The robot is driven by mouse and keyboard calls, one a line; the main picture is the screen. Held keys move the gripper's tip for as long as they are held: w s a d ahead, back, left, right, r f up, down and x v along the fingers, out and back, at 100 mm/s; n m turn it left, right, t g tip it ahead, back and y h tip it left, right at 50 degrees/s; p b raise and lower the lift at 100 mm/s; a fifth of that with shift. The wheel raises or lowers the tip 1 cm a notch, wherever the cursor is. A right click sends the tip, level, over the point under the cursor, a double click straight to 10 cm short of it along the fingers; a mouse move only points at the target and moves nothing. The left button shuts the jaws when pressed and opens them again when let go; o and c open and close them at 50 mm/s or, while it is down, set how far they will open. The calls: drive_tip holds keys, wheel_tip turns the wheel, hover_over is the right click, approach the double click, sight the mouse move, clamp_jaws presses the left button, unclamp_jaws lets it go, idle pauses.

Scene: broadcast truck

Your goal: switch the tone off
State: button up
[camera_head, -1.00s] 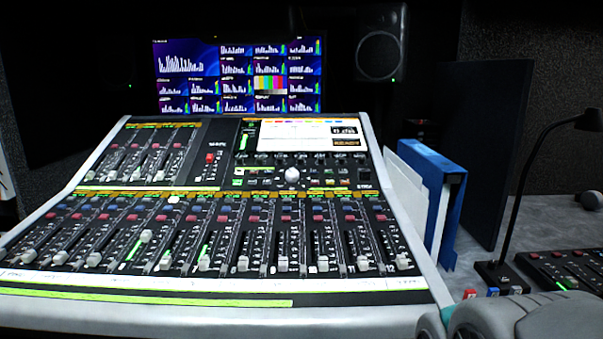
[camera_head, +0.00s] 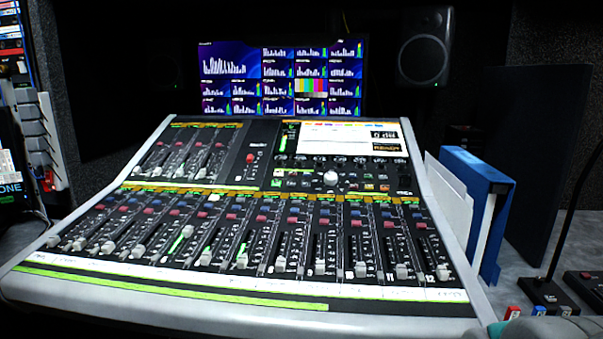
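No switch that I can clearly read as the tone switch shows. At the left edge, a dark panel (camera_head: 10,190) is cut off by the picture, with the letters "ONE" readable on it and a white label above. The mixing console (camera_head: 300,215) fills the middle, with rows of faders, small buttons and a lit screen (camera_head: 350,138). A red-capped control (camera_head: 250,158) stands on its upper part. My gripper is not in view; only a grey, rounded part of my arm shows at the bottom right corner.
A blue binder (camera_head: 487,200) and white folders stand right of the console. A lamp base (camera_head: 545,292) and small coloured blocks (camera_head: 540,311) are at the lower right. A monitor (camera_head: 285,80) and a speaker (camera_head: 424,47) are behind. Stacked grey holders (camera_head: 35,130) stand at the left.

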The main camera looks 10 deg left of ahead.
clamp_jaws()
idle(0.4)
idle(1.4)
